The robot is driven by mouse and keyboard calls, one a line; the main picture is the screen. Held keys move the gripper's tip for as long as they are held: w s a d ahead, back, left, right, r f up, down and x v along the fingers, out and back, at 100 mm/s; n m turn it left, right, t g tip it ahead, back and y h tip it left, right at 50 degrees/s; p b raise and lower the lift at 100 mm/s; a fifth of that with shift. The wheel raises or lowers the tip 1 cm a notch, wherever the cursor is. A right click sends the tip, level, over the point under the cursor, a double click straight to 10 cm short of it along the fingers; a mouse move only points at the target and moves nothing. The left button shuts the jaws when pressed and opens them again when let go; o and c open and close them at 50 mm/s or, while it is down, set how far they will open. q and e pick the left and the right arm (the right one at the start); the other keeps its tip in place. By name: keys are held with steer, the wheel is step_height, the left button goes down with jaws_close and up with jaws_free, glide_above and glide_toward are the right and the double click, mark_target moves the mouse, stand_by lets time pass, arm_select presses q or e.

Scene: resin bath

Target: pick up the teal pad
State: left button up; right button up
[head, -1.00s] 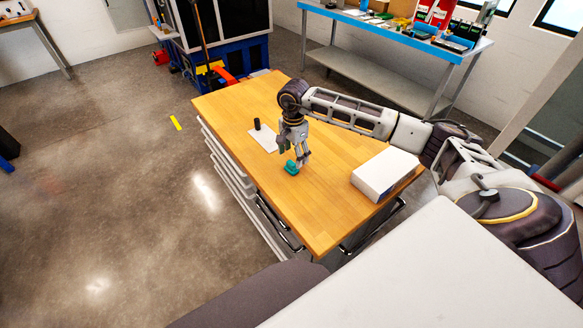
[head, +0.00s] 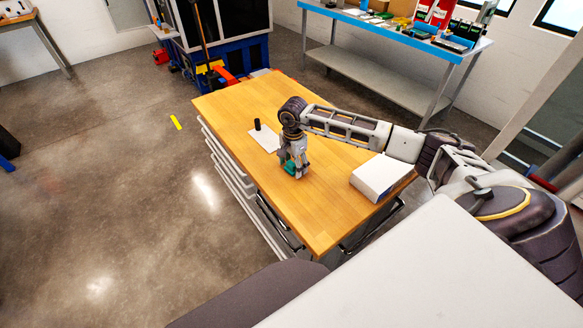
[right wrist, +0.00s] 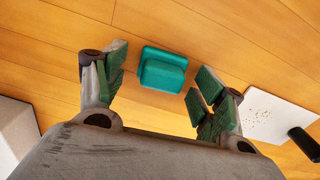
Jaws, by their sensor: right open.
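The teal pad (right wrist: 162,70) lies on the wooden tabletop, a small block with a raised part. In the right wrist view it sits between and slightly beyond the fingertips of my right gripper (right wrist: 155,82), with a gap on both sides. The gripper is open and points down at it. In the head view the right gripper (head: 294,168) is low over the table and partly hides the teal pad (head: 290,169). My left gripper is not in view.
A white sheet (head: 264,138) with a dark cylinder (head: 257,124) on it lies left of the gripper. A white box (head: 381,176) stands to the right on the wooden table (head: 240,100). The table's front edge is clear.

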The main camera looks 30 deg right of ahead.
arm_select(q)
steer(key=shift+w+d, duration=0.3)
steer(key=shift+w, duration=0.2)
arm_select(e)
steer(key=c, duration=1.1)
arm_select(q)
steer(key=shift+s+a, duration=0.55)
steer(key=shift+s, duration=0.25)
arm_select(e)
steer(key=shift+r, duration=0.1)
